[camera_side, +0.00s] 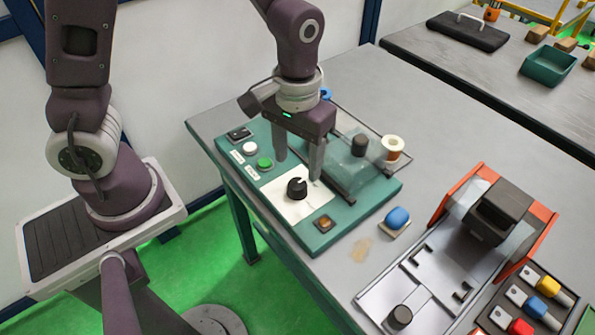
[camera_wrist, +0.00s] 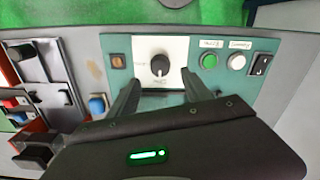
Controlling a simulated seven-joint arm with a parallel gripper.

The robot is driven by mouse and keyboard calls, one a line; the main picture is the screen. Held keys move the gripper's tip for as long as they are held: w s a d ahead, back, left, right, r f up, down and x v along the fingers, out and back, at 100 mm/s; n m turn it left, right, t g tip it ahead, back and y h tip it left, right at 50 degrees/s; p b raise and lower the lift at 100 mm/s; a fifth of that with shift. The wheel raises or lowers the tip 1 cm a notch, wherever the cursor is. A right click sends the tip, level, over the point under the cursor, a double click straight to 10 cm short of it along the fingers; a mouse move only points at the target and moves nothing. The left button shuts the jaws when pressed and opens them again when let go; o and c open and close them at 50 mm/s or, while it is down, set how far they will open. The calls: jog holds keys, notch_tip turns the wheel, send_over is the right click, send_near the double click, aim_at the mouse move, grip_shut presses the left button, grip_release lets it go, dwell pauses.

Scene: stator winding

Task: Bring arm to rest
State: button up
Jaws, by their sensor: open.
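My gripper (camera_side: 298,168) is open, with its two fingers pointing down over the green control panel (camera_side: 330,230). In the side view its fingertips are just behind and above the black rotary knob (camera_side: 297,187), which sits on a white plate. In the wrist view the knob (camera_wrist: 160,66) shows between and beyond the fingertips (camera_wrist: 160,76). Nothing is held between the fingers. Whether a finger touches the knob or the panel cannot be told.
Left on the panel are a green button (camera_side: 265,164), a white button (camera_side: 250,148) and a black switch (camera_side: 239,134). A clear cover (camera_side: 357,160) and spool (camera_side: 392,148) stand behind right. A blue button (camera_side: 397,218) and orange-sided fixture (camera_side: 470,190) are at right.

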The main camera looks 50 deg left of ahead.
jog(key=shift+r, duration=0.75)
jog(key=s+a+r+m+t, duration=0.1)
jog(key=s+a+r+t, duration=0.1)
jog(key=s+r, duration=0.4)
jog(key=s+a+r+m+t, duration=0.1)
jog(key=s+a+r+t, duration=0.2)
jog(key=s+r, duration=0.4)
notch_tip(320, 180, up, 2)
jog(key=shift+a+r+m+t, duration=0.1)
jog(key=shift+a+m+t, duration=0.25)
jog(key=shift+a, duration=0.35)
